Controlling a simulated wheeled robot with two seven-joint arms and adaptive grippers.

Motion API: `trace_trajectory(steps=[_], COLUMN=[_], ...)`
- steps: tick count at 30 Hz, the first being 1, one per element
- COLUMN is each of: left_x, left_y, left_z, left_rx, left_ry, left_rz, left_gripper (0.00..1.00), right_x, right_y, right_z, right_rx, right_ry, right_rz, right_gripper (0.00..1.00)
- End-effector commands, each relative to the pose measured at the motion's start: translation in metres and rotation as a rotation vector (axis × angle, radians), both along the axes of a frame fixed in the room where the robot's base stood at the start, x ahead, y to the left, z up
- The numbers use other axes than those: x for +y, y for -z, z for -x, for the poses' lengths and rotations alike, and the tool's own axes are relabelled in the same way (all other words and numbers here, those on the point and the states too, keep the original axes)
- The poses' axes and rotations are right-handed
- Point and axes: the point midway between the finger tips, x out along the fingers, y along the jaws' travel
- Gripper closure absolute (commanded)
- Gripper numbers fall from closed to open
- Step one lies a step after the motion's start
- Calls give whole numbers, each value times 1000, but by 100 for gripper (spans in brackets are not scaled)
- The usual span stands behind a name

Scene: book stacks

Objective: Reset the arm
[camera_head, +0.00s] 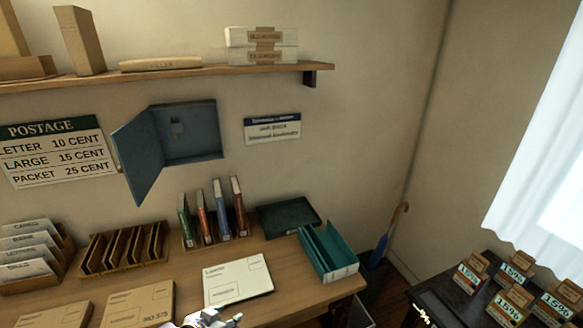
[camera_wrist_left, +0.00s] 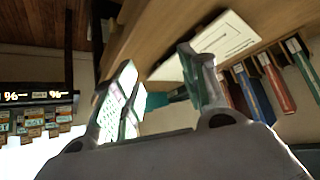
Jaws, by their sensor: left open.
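My left gripper (camera_head: 213,319) shows only in part at the bottom edge of the head view, just in front of the white envelope (camera_head: 238,280) on the desk. In the left wrist view my left gripper (camera_wrist_left: 158,75) has its two fingers spread apart, and I see nothing held between them. The envelope also shows in the wrist view (camera_wrist_left: 222,42), beyond the fingertips. Most of my left arm is out of the head view. My right gripper is in neither view.
The wooden desk (camera_head: 90,288) bears a slotted rack (camera_head: 125,247), several upright books (camera_head: 212,212), a dark tray (camera_head: 287,217) and a teal box (camera_head: 330,252). An open blue wall cabinet (camera_head: 190,132) hangs above. A dark table (camera_head: 430,290) with price cards stands right.

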Motion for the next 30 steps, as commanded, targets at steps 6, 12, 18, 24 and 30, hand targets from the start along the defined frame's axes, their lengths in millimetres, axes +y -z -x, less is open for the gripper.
trace_trajectory(steps=[6,12,18,24,30], left_x=[5,15,26,32,37], left_y=[1,3,4,4,4], left_z=[24,50,76,94,108], left_rx=[90,185,279,344,394], left_ry=[-58,-112,-159,-188,-210], left_rz=[-32,-63,-87,-99,-106], left_gripper=[56,56,56,56,56], right_x=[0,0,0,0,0], right_y=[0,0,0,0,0], right_z=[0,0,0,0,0], right_rx=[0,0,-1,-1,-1], right_ry=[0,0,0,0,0], right_rz=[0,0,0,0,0], right_gripper=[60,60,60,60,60])
